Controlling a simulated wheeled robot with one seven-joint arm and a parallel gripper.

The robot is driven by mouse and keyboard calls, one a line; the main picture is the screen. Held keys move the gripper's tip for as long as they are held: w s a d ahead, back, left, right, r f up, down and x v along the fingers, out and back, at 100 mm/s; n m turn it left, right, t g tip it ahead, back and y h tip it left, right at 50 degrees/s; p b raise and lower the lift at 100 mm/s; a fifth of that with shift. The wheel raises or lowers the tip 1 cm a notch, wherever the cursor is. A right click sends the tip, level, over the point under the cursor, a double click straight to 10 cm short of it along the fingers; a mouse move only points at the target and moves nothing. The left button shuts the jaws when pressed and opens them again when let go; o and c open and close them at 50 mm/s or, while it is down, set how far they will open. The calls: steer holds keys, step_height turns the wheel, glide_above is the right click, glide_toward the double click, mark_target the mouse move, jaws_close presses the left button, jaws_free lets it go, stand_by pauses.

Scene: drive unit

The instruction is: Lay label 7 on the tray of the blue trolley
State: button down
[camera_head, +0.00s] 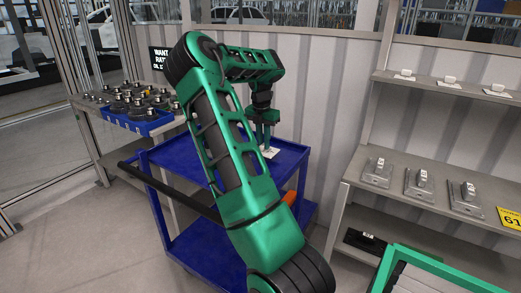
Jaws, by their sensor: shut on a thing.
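The blue trolley (165,158) stands left of centre, with a flat top tray (286,158), a lower shelf and a dark push handle on its left side. My green arm crosses in front and hides much of the tray. My gripper (266,147) points down over the right part of the tray and is shut on a small white label (269,153). The label is at or just above the tray surface; I cannot tell whether it touches. Its number is too small to read.
A shelf (399,195) at right carries several grey metal parts with white tags. A higher shelf (440,86) holds small white labels. A bench at left holds a blue crate (138,126) of dark round parts. An orange piece (289,197) shows beside my arm.

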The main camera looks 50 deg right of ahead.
mark_target(263, 144)
steer(key=shift+f, duration=1.5)
steer(key=shift+f, duration=0.15)
steer(key=c, duration=1.7)
jaws_free()
